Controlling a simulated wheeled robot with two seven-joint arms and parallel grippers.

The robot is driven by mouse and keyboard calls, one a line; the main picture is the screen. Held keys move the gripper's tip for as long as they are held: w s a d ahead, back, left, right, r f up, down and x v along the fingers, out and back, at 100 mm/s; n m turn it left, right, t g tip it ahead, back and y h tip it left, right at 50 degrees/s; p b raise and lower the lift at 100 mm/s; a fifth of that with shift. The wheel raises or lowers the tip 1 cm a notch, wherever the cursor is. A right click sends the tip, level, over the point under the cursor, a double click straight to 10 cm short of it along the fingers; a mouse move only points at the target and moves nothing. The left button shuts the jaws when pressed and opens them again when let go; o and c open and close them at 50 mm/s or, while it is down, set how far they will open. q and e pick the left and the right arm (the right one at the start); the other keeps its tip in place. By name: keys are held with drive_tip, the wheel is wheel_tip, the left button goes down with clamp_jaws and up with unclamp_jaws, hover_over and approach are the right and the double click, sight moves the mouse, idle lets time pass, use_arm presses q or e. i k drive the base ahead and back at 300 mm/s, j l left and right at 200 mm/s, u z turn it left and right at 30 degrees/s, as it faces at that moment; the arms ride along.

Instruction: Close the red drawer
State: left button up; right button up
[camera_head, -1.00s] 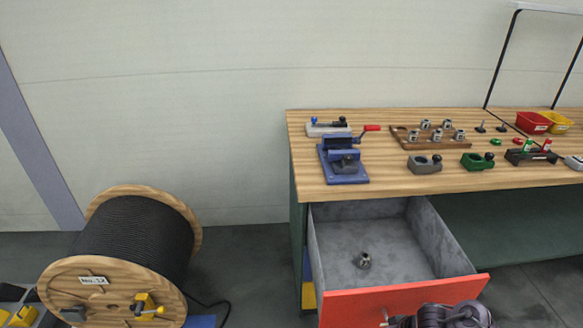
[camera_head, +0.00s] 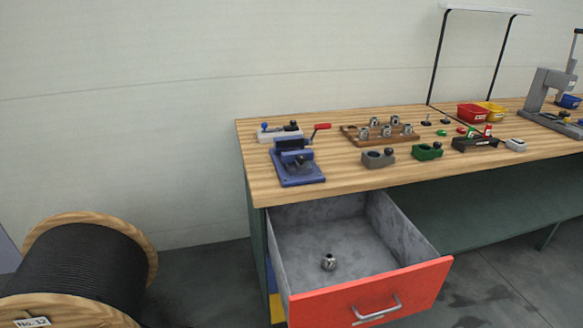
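The red drawer (camera_head: 405,290) is pulled out from under the wooden-topped workbench (camera_head: 345,185). Its red front with a metal bar handle (camera_head: 377,310) faces me. Its grey inside (camera_head: 365,245) is open to view, and a small metal fitting (camera_head: 328,262) lies on its floor. Neither my left nor my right gripper shows in the head view now.
A large wooden cable reel (camera_head: 75,265) stands on the floor at the left. The bench top carries a blue vise-like fixture (camera_head: 297,165), a wooden tray of metal parts (camera_head: 350,130), a red bin (camera_head: 473,113) and a grey press (camera_head: 545,95). Floor right of the drawer is clear.

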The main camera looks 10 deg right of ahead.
sight(385, 271)
drive_tip(key=z, duration=1)
drive_tip(key=i+j, duration=0.25)
drive_tip(key=i+z, duration=0.05)
drive_tip(key=i, duration=0.05)
